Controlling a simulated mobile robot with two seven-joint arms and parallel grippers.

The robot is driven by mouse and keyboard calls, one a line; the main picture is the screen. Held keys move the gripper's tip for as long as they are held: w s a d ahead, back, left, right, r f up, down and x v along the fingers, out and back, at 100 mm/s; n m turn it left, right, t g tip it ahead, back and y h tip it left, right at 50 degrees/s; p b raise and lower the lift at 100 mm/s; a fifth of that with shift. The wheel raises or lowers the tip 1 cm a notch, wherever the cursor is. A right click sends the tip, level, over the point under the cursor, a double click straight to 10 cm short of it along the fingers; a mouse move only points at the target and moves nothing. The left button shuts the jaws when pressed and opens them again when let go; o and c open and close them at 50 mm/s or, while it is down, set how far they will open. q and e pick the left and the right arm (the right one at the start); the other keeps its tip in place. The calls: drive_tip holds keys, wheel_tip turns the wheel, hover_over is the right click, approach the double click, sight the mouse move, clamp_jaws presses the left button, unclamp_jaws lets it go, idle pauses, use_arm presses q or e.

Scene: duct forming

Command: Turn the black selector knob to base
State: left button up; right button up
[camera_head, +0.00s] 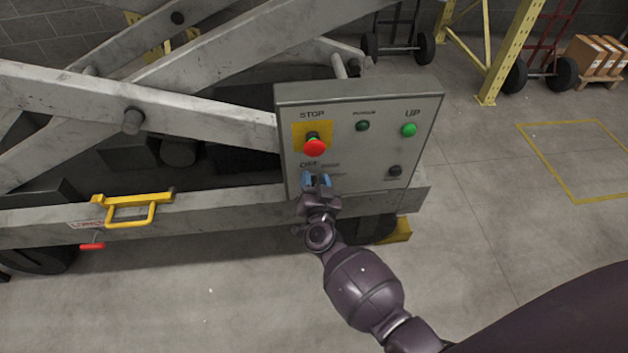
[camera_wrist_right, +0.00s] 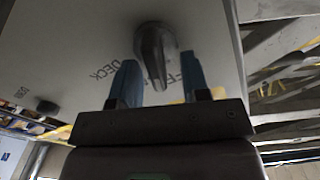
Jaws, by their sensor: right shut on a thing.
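The grey control panel (camera_head: 360,110) is fixed to the lift's frame, and my right gripper (camera_head: 316,181) is at its lower left, below the red STOP button. The gripper and its blue fingertips hide the black selector knob in the head view. In the right wrist view the knob (camera_wrist_right: 153,45) stands out from the panel between the fingertips (camera_wrist_right: 157,80). The right gripper is shut on the knob's grip. Lettering including DECK shows beside the knob, partly covered by the fingers. I cannot read which label the knob points to. My left gripper is not in view.
The red STOP button (camera_head: 314,148) on its yellow plate is close above my gripper. A dark green light (camera_head: 362,126), a green UP button (camera_head: 409,130) and a black button (camera_head: 395,171) are farther right. A yellow handle (camera_head: 133,209) is on the lift frame.

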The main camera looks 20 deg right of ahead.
drive_tip(key=m, duration=0.3)
drive_tip(key=shift+s+d+f+m, duration=0.1)
drive_tip(key=shift+d+f+m, duration=0.15)
drive_tip(key=shift+m, duration=0.55)
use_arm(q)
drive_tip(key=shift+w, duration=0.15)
use_arm(e)
drive_tip(key=o, duration=0.9)
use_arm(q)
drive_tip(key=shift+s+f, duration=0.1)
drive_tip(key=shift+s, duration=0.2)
